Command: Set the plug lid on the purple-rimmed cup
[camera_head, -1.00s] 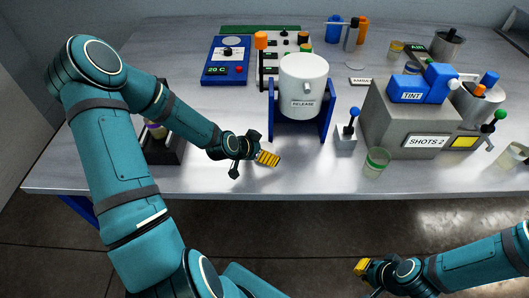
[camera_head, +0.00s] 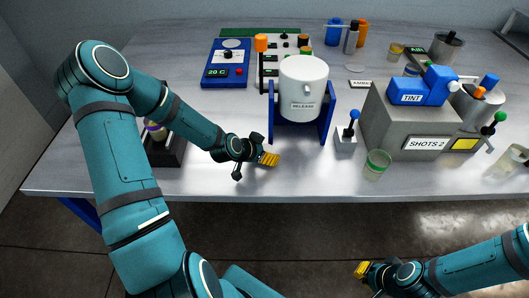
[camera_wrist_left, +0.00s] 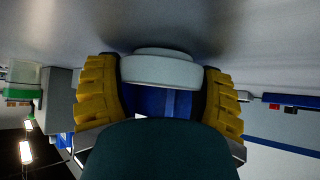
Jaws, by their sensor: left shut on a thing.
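My left gripper (camera_head: 270,159) is over the table's front part, in front of the white pot. In the left wrist view its yellow fingers (camera_wrist_left: 160,95) are shut on the plug lid (camera_wrist_left: 160,70), a pale round disc with a narrower step on one face. The lid cannot be made out in the head view. A small cup with a purplish rim (camera_head: 155,129) stands in a dark holder (camera_head: 168,154) at the left, partly hidden behind my left arm. My right gripper (camera_head: 362,269) is low in front of the table; its opening is unclear.
The white RELEASE pot (camera_head: 303,85) sits in a blue stand (camera_head: 326,118). Right of it are a small blue-knobbed lever (camera_head: 347,134), a green-rimmed cup (camera_head: 376,164) and the grey SHOTS 2 machine (camera_head: 405,125). A blue control panel (camera_head: 226,68) lies behind.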

